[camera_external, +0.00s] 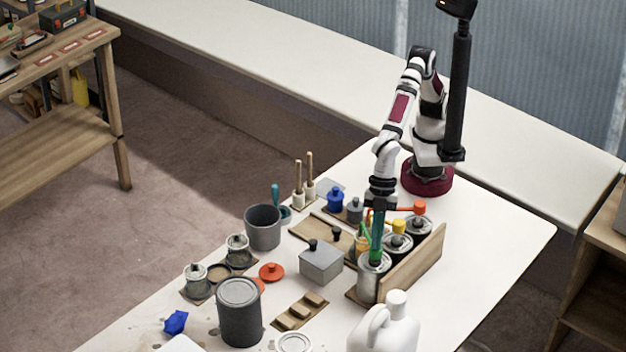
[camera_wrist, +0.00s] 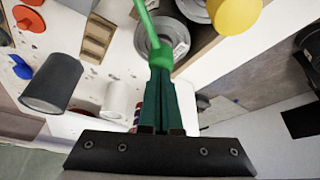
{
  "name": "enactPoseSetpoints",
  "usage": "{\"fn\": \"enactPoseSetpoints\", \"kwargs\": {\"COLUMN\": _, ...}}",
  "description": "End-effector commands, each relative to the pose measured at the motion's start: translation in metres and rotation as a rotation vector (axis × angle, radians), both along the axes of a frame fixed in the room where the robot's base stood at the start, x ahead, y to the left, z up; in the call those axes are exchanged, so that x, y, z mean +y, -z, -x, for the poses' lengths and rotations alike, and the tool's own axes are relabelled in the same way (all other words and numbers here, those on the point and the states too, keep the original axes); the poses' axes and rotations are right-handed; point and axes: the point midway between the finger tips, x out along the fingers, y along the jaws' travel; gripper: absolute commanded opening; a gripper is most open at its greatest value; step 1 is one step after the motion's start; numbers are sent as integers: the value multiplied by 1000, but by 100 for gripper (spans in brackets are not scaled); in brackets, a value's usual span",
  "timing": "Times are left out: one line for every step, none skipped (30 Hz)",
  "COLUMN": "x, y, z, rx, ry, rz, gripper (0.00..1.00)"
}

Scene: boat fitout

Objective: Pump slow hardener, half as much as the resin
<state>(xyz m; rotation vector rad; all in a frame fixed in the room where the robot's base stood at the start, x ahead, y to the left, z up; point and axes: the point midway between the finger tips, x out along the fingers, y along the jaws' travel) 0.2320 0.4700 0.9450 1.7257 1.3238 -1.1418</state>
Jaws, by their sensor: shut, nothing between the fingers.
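A wooden rack (camera_external: 425,266) holds three metal pump cans. The nearest can (camera_external: 372,284) has a green pump (camera_wrist: 161,52); the middle can (camera_external: 398,246) has a yellow pump (camera_external: 398,227); the far can (camera_external: 419,227) has a red pump (camera_external: 419,207). I cannot read which holds slow hardener. My gripper (camera_external: 376,260) points down over the nearest can, its dark green fingers shut with nothing between them. In the wrist view the fingertips (camera_wrist: 160,72) are at the green pump head, seemingly touching it. The yellow pump also shows in the wrist view (camera_wrist: 235,14).
Left of the rack stand a grey lidded box (camera_external: 321,264), a grey cup (camera_external: 263,227) and a large dark can (camera_external: 239,310). A white jug (camera_external: 385,325) stands in front of the rack. Blue and grey small bottles (camera_external: 335,199) stand behind. The right table edge is clear.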

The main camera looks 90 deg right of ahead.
Motion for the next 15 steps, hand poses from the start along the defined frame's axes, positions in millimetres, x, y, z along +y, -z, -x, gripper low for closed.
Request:
{"fn": "enactPoseSetpoints", "kwargs": {"x": -1, "y": 1, "z": 0, "rx": 2, "ry": 0, "rz": 4, "gripper": 0}}
{"fn": "enactPoseSetpoints", "kwargs": {"x": -1, "y": 1, "z": 0, "rx": 2, "ry": 0, "rz": 4, "gripper": 0}}
{"fn": "enactPoseSetpoints", "kwargs": {"x": -1, "y": 1, "z": 0, "rx": 2, "ry": 0, "rz": 4, "gripper": 0}}
{"fn": "enactPoseSetpoints", "kwargs": {"x": -1, "y": 1, "z": 0, "rx": 2, "ry": 0, "rz": 4, "gripper": 0}}
{"fn": "enactPoseSetpoints", "kwargs": {"x": -1, "y": 1, "z": 0, "rx": 2, "ry": 0, "rz": 4, "gripper": 0}}
{"fn": "enactPoseSetpoints", "kwargs": {"x": -1, "y": 1, "z": 0, "rx": 2, "ry": 0, "rz": 4, "gripper": 0}}
{"fn": "enactPoseSetpoints", "kwargs": {"x": -1, "y": 0, "z": 0, "rx": 2, "ry": 1, "rz": 4, "gripper": 0}}
{"fn": "enactPoseSetpoints", "kwargs": {"x": -1, "y": -2, "z": 0, "rx": 2, "ry": 1, "rz": 4, "gripper": 0}}
{"fn": "enactPoseSetpoints", "kwargs": {"x": -1, "y": -6, "z": 0, "rx": 2, "ry": 0, "rz": 3, "gripper": 0}}
{"fn": "enactPoseSetpoints", "kwargs": {"x": 0, "y": -8, "z": 0, "rx": 1, "ry": 0, "rz": 2, "gripper": 0}}
{"fn": "enactPoseSetpoints", "kwargs": {"x": 0, "y": -11, "z": 0, "rx": 1, "ry": 0, "rz": 3, "gripper": 0}}
{"fn": "enactPoseSetpoints", "kwargs": {"x": 0, "y": -14, "z": 0, "rx": 0, "ry": -1, "rz": 3, "gripper": 0}}
{"fn": "enactPoseSetpoints", "kwargs": {"x": 0, "y": -17, "z": 0, "rx": 0, "ry": -1, "rz": 2, "gripper": 0}}
{"fn": "enactPoseSetpoints", "kwargs": {"x": 0, "y": -20, "z": 0, "rx": 1, "ry": 0, "rz": 2, "gripper": 0}}
{"fn": "enactPoseSetpoints", "kwargs": {"x": 0, "y": -23, "z": 0, "rx": 1, "ry": 0, "rz": 2, "gripper": 0}}
